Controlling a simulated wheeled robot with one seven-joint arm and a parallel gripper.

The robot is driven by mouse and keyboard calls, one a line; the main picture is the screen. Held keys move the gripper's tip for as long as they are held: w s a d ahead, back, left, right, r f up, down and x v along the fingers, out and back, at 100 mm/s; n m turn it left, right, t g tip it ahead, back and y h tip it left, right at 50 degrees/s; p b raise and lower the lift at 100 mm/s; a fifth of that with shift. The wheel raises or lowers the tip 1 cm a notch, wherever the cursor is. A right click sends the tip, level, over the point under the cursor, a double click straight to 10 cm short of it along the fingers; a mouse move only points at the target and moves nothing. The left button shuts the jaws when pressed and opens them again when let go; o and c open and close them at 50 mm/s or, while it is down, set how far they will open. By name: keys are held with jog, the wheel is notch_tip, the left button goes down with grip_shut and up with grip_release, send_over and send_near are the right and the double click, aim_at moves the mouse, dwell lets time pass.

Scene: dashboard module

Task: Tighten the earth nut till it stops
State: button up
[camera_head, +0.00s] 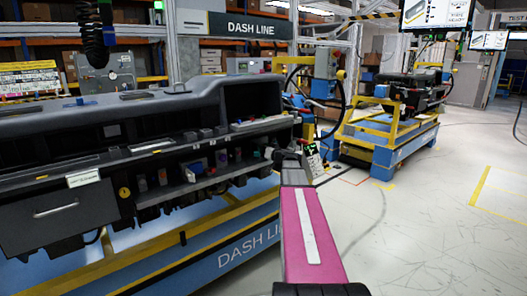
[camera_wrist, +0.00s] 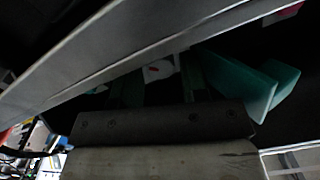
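The dashboard module (camera_head: 150,120) lies across the left half of the head view, with an open lower bay holding small coloured parts. My arm reaches up to its right end. My gripper (camera_head: 284,157) is a small dark shape at that end. In the wrist view, a grey panel edge (camera_wrist: 120,62) crosses above the dark gripper body. Teal pieces (camera_wrist: 245,82) and a small white part with a red mark (camera_wrist: 158,70) show in shadow beyond it. I cannot tell whether the teal pieces are fingers. I cannot make out the earth nut or its stud in either view.
The module rests on a blue and yellow stand (camera_head: 215,248). A second blue and yellow cart (camera_head: 392,140) stands behind on the right. A white label (camera_head: 83,178) is on the module's front. The floor (camera_head: 430,230) at right is clear.

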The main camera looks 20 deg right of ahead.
jog(key=v, duration=1)
jog(key=shift+s+d, duration=0.15)
jog(key=shift+s, duration=0.25)
